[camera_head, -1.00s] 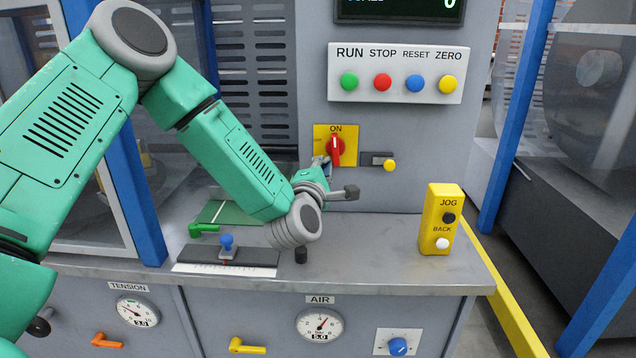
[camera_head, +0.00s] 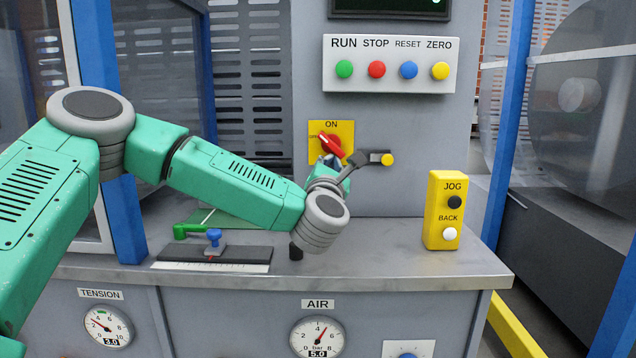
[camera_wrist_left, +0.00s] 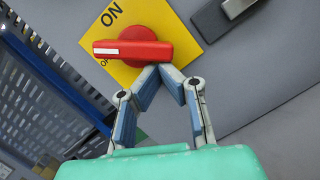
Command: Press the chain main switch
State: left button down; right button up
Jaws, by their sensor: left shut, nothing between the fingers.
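A red rotary switch (camera_head: 330,145) sits on a yellow plate (camera_head: 345,128) marked ON, on the grey panel. Its handle lies diagonally in the head view. The wrist view shows the red handle (camera_wrist_left: 130,50) large, with a white mark at its left end. My left gripper (camera_head: 331,161) is at the lower edge of the switch. In the wrist view its fingertips (camera_wrist_left: 162,69) are together and empty, against or just below the handle; I cannot tell if they touch. No switch is labelled as chain main. My right gripper is not in view.
Above is a button box (camera_head: 391,85); a yellow JOG/BACK box (camera_head: 443,228) stands right on the grey ledge (camera_head: 400,265). A blue-knobbed slide (camera_head: 213,240) lies left.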

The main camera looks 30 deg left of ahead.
pick_arm(q)
jog(key=shift+w+d+r+n+y+b, duration=0.15)
jog(key=shift+d+n+y+b, duration=0.15)
jog(key=shift+n+b, duration=0.85)
jog(key=shift+w+d+r+n+y+b, duration=0.1)
jog(key=shift+d+n+y+b, duration=0.2)
jog(key=shift+n+b, duration=0.85)
jog(key=shift+w+d+r+n+y+b, duration=0.25)
jog(key=shift+n+b, duration=0.45)
jog(key=shift+b, duration=0.8)
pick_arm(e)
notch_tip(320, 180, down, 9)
pick_arm(q)
jog(key=shift+s, duration=0.1)
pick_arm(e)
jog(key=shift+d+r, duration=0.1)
pick_arm(q)
jog(key=shift+f, duration=0.1)
